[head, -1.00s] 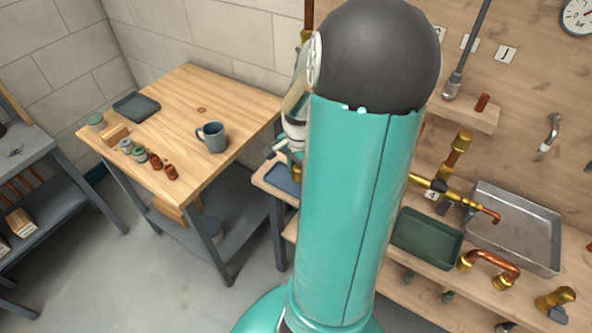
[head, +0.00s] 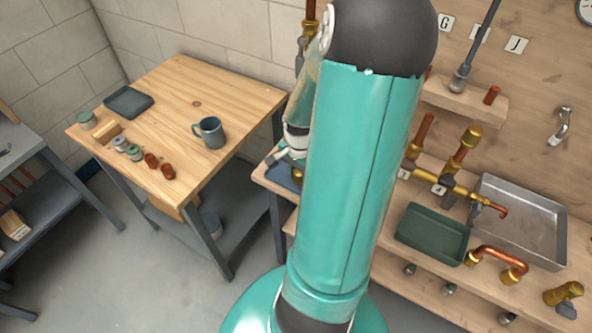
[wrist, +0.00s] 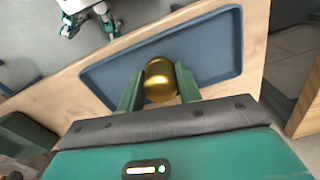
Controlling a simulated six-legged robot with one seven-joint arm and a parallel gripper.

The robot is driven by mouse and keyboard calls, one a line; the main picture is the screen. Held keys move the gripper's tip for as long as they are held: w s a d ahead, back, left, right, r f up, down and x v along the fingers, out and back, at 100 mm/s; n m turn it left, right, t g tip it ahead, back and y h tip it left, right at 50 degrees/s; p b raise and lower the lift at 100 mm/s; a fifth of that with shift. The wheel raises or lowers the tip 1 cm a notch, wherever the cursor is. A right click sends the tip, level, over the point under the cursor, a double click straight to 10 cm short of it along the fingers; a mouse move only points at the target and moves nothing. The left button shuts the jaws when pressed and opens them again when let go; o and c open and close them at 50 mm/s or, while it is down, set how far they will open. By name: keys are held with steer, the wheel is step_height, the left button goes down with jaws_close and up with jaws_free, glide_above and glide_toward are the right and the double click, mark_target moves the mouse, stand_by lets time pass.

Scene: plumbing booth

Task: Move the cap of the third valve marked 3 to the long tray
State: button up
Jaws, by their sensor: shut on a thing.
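A rounded brass cap (wrist: 160,82) is held between the two green fingers of my gripper (wrist: 160,76) in the wrist view. The long blue tray (wrist: 208,55) lies beneath it on a wooden surface. I cannot tell how far the cap is above the tray floor. In the head view, part of the blue tray (head: 284,176) shows left of my arm, which hides most of the gripper.
A green tray (head: 432,236) and a metal basin (head: 522,222) lie on the bench at right. A wooden table (head: 215,95) at left holds a mug (head: 209,132), a dark tray (head: 129,101) and several small fittings. Clear floor lies between table and bench.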

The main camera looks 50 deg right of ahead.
steer(key=shift+s+f, duration=0.1)
steer(key=shift+f, duration=0.1)
steer(key=o, duration=1)
steer(key=shift+d, duration=0.1)
step_height(320, 180, up, 12)
steer(key=shift+r, duration=0.15)
